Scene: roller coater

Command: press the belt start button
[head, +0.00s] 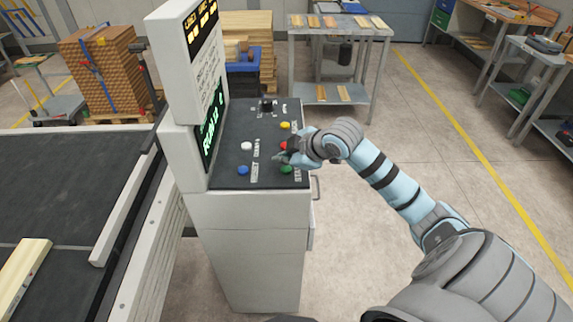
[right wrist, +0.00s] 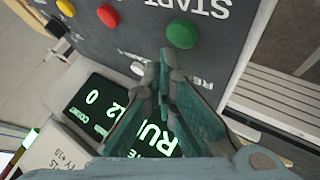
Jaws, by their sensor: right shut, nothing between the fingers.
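The green button (head: 286,170) sits at the near right corner of the console's dark sloped panel (head: 225,178). In the right wrist view the green button (right wrist: 182,34) has a START label beside it, seen upside down. My right gripper (head: 281,158) is shut and empty, low over the panel between the red button (head: 284,146) and the green one. In the right wrist view its fingertips (right wrist: 166,62) appear just below and left of the green button, not covering it. I cannot tell whether they touch the panel. My left gripper is not in view.
White (head: 246,146), blue (head: 243,170) and yellow (head: 285,125) buttons and a black knob (head: 267,105) share the panel. A lit display (head: 208,135) rises at its left. A conveyor (head: 60,190) with a wooden board (head: 20,272) lies left. Floor at right is clear.

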